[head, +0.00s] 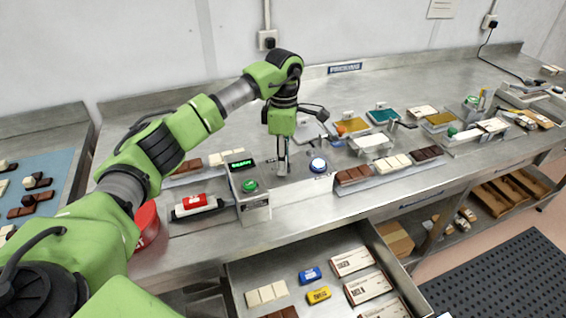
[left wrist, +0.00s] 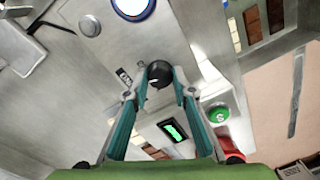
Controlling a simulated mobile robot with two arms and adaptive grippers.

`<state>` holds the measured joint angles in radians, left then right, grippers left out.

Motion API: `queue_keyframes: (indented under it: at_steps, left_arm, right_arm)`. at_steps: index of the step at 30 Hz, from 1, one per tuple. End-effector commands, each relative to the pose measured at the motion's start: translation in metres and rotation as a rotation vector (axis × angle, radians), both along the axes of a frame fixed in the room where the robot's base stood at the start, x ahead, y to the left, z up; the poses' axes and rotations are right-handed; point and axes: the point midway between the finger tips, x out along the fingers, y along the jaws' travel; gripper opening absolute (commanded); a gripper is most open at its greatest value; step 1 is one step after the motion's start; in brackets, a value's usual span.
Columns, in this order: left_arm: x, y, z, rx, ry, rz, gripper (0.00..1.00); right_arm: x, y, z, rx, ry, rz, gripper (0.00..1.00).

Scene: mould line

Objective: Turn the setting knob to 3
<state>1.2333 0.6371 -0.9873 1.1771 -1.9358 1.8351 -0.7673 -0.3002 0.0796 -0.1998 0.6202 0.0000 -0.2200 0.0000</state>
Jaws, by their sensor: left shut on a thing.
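The setting knob (left wrist: 159,74) is a dark round knob on the grey machine panel (left wrist: 90,75). In the left wrist view it sits between the fingertips of my left gripper (left wrist: 160,86), which is shut on it. In the head view my left gripper (head: 283,166) points straight down at the panel, and its fingers hide the knob. A small label beside the knob is partly visible, but I cannot read the knob's setting. My right gripper is in neither view.
Beside the gripper are a display with green text (head: 241,164), a green button (head: 249,185) and a lit blue-ringed button (head: 318,164). Chocolate bars (head: 354,174) lie to the right. An open drawer (head: 235,284) below holds boxes and bars.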

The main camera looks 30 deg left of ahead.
Motion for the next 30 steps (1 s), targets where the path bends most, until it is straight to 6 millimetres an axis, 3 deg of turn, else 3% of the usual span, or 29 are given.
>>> queue_keyframes:
  at_steps: [18, 30]
  left_arm:
    - [0.001, 0.0, 0.0, 0.001, -0.003, -0.557, 0.02]
    - [0.001, -0.001, 0.0, 0.001, -0.003, -0.759, 0.02]
  right_arm:
    - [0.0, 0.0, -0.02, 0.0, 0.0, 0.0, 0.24]
    - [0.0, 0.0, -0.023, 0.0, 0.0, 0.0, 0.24]
